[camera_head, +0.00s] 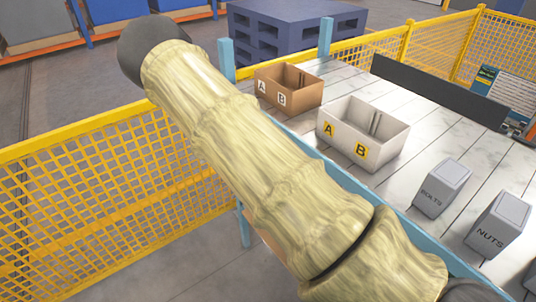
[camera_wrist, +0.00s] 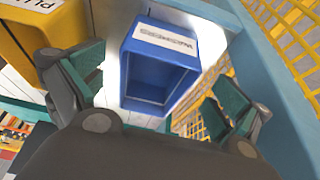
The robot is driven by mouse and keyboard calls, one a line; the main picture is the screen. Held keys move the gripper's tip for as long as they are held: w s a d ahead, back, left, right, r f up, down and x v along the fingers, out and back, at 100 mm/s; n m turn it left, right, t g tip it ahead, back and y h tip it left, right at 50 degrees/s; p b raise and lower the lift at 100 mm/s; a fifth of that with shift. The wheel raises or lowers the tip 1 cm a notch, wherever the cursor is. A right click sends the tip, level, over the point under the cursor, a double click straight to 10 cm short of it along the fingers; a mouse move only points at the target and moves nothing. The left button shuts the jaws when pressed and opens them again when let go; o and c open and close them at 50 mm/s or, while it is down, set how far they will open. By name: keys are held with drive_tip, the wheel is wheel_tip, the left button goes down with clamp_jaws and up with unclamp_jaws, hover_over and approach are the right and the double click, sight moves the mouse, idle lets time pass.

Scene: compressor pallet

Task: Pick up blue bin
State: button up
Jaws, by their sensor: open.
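The blue bin (camera_wrist: 160,68) shows in the wrist view at the upper middle. It is an open box with a white label whose text I cannot read with certainty. My gripper (camera_wrist: 162,97) is open, one teal-padded finger to the left of the bin and one to the right in the picture. The bin appears between and beyond the fingers, and no finger visibly grips it. In the head view my arm crosses the middle, and neither the blue bin nor the gripper fingers can be made out.
A yellow bin (camera_wrist: 40,32) is left of the blue bin. Yellow mesh fencing (camera_head: 95,200) runs beside the table. On the table (camera_head: 400,182) stand a brown box (camera_head: 290,88), a white box (camera_head: 362,133) and grey containers marked BOLTS (camera_head: 442,188) and NUTS (camera_head: 498,226).

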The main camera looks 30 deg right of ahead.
drive_tip(key=shift+p+x, duration=1.75)
drive_tip(key=shift+x, duration=1.5)
drive_tip(key=shift+a, duration=0.15)
drive_tip(key=shift+s, duration=0.15)
drive_tip(key=c, duration=0.9)
drive_tip(key=shift+c, duration=0.2)
